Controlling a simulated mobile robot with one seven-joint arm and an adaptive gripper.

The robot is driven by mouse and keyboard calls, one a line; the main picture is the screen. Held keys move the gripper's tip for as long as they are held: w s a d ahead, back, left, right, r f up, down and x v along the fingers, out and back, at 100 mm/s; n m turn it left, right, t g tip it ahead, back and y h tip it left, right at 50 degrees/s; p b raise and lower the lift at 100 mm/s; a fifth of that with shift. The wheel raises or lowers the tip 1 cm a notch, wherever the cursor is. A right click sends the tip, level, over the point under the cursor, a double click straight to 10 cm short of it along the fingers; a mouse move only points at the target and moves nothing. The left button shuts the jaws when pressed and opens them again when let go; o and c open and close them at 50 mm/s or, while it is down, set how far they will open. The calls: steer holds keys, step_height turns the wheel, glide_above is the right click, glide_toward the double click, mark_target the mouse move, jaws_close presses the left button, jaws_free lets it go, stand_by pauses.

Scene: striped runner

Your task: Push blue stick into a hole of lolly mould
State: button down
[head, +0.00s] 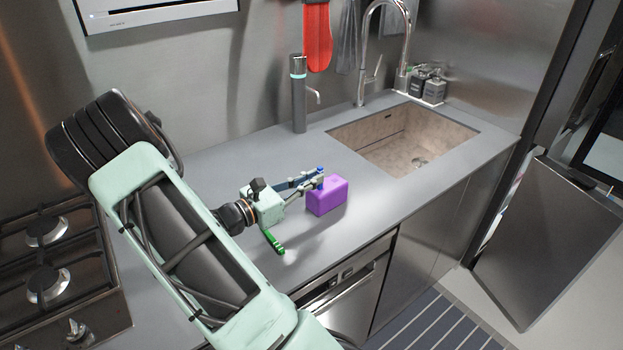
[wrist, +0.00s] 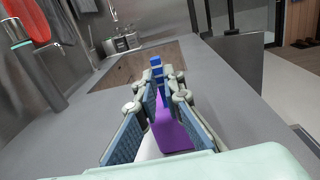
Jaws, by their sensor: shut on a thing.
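The lolly mould is a purple block (head: 328,196) standing on the grey counter. It also shows in the wrist view (wrist: 170,132), below and between my fingers. My gripper (head: 316,181) reaches in from the left at the mould's upper left edge. It is shut on the blue stick (head: 320,171), which is upright with its top showing above the fingertips. In the wrist view the blue stick (wrist: 156,66) stands between the fingertips (wrist: 163,88). The stick's lower end and the mould's holes are hidden, so I cannot tell whether it is in a hole.
A green object (head: 273,241) is on the counter near its front edge, below my gripper. The sink (head: 405,140) lies to the right behind the mould. A grey dispenser (head: 298,95) stands behind. A gas hob (head: 50,270) is at the left. The counter right of the mould is clear.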

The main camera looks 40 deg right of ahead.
steer(key=shift+f+b, duration=0.45)
steer(key=shift+f, duration=0.3)
steer(key=c, duration=2)
jaws_free()
steer(key=a, duration=1.2)
steer(key=shift+w, duration=0.35)
